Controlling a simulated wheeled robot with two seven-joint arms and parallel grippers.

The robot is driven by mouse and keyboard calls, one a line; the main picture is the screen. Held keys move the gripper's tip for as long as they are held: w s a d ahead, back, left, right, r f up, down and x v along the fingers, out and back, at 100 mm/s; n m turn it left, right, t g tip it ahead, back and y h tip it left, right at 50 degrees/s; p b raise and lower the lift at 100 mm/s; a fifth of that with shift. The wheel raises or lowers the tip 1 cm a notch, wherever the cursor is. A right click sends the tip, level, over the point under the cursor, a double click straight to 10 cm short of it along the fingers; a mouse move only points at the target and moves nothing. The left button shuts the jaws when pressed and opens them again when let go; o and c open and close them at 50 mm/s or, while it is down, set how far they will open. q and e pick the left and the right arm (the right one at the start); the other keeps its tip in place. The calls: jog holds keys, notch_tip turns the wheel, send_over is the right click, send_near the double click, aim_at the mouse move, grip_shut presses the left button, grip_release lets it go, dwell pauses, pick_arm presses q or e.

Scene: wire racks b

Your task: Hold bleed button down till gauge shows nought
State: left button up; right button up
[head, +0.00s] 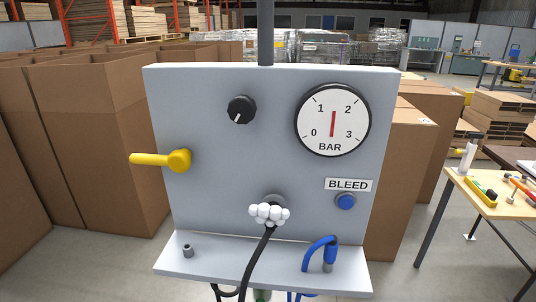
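A grey panel (200,100) faces me. At its upper right is a round white gauge (312,122) marked 0 to 3 BAR. Its red needle (333,123) stands upright, in line with the gap between 1 and 2, not at 0. Below it is a label reading BLEED (348,185). The blue bleed button (345,201) sits just under the label, and nothing touches it. I cannot tell whether it is pressed in. Neither of my grippers is in view.
The panel also has a black knob (241,110), a yellow lever (160,160) pointing left, and a white knobbly fitting (269,212) with a black hose. A blue hose (318,245) stands on the ledge (210,264) below the button. Cardboard boxes (100,130) flank the panel.

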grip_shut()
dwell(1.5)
